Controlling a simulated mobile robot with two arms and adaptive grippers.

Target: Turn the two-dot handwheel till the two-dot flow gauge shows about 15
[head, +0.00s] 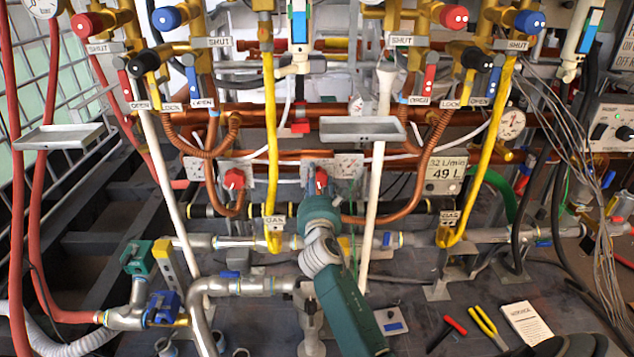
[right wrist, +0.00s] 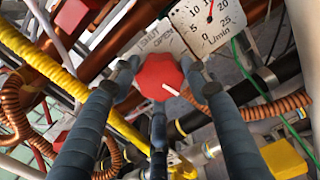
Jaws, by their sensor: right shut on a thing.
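A red handwheel (head: 321,178) sits low at the middle of the pipework in the head view. In the right wrist view the red octagonal handwheel (right wrist: 158,76) lies between the fingers of my right gripper (right wrist: 160,90), which is shut on it. A white mark points to its lower right. Beside it is a flow gauge (right wrist: 210,25), marked 0 to 25 L/min. Its red needle points up, between 10 and 20, around 15; an exact reading is hard. The gauge plate also shows in the head view (head: 348,166). My left gripper is not in view.
Another red handwheel (head: 234,179) is to the left. A yellow gas hose (head: 271,130) and a white pipe (head: 374,200) flank my right arm. A grey tray (head: 362,129) juts out above. Pliers (head: 487,325) and a manual (head: 527,325) lie at lower right.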

